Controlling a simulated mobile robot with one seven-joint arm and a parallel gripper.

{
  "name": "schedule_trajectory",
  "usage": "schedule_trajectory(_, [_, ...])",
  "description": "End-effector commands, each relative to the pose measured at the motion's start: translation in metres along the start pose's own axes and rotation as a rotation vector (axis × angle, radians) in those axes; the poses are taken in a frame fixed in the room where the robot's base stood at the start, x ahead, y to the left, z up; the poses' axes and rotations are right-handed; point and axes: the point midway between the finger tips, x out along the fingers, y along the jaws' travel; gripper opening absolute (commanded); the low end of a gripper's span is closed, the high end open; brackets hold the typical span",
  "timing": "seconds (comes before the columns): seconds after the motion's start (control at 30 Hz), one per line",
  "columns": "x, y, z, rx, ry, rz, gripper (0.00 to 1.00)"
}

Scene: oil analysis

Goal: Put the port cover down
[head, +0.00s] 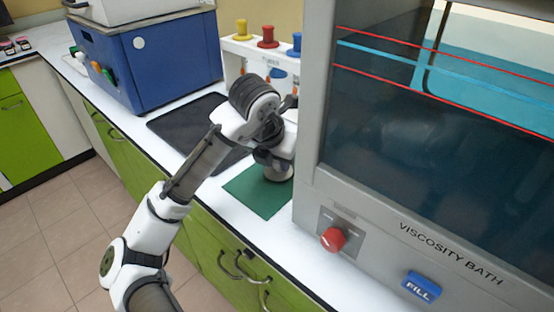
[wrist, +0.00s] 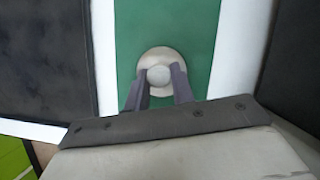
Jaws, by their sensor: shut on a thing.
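The port cover (wrist: 158,60) is a round, pale disc with a knob in its middle. In the wrist view my gripper (wrist: 160,78) is shut on the knob, with a dark finger on each side. The cover is over a green mat (wrist: 190,22); I cannot tell whether it touches the mat. In the head view the pale cover (head: 278,175) shows below my wrist, at the right part of the green mat (head: 258,196). My fingers are mostly hidden there by the wrist.
The viscosity bath (head: 310,215) stands close on the right, with a red knob (head: 333,239) and a blue FILL button (head: 421,287). A black mat (head: 175,126) lies to the left. A white rack (head: 240,48) with coloured plungers and a blue machine (head: 160,60) stand behind.

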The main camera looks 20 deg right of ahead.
Motion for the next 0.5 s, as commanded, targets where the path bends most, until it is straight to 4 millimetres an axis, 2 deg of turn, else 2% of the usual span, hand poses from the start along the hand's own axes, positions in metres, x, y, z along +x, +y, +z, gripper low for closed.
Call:
schedule_trajectory(0.1, [0.0041,-0.0001,-0.0016,0.000,0.000,0.000,0.01])
schedule_trajectory(0.13, [0.0031,-0.0001,-0.0012,0.000,0.000,0.000,0.27])
schedule_trajectory(0.27, [0.0025,-0.0001,-0.0010,0.000,0.001,0.000,0.44])
schedule_trajectory(0.5, [0.0024,-0.0001,-0.0009,0.000,0.001,-0.001,0.46])
